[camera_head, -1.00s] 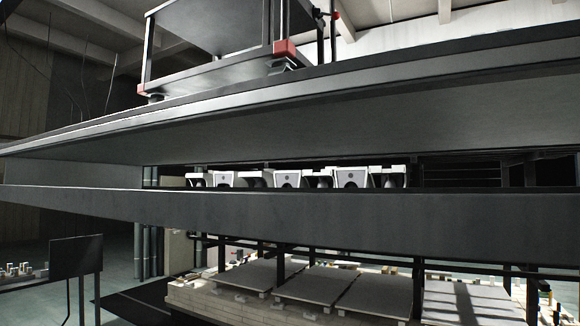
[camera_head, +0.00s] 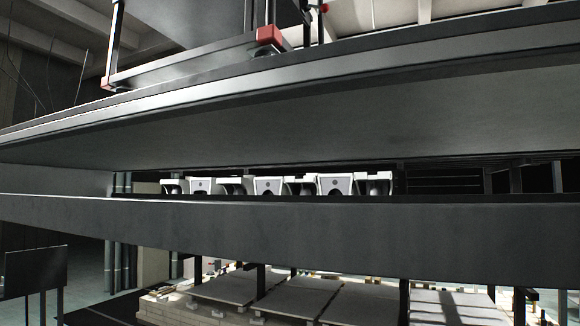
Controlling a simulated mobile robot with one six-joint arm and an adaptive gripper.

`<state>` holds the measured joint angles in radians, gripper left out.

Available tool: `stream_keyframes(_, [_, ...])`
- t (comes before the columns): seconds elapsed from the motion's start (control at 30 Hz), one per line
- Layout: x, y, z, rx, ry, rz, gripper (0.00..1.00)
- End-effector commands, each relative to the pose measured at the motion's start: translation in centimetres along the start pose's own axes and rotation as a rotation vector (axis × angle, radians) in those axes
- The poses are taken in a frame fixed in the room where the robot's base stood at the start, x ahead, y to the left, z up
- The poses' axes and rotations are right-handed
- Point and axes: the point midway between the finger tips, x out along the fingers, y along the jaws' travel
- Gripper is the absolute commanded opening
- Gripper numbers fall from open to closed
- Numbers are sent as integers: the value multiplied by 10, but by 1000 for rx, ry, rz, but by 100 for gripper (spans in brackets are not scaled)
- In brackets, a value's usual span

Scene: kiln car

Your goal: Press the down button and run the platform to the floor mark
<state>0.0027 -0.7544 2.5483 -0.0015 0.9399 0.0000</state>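A wide grey deck (camera_head: 300,120), seen from just below its edge, spans the view; it looks like the platform, but I cannot be sure. A long dark beam (camera_head: 290,225) runs below it, with a gap between them. I see no down button and no floor mark. My gripper is not in view.
White blocks with holes (camera_head: 270,186) stand in a row in the gap. A frame with red corner pieces (camera_head: 270,35) stands on the deck. Pale slabs (camera_head: 235,288) lie below the beam. A dark panel on posts (camera_head: 35,271) stands at lower left.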

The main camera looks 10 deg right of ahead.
Motion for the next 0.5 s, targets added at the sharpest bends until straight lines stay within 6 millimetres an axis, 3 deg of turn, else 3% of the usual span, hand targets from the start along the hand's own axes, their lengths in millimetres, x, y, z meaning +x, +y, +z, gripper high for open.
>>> stream_keyframes(0.5, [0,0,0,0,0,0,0])
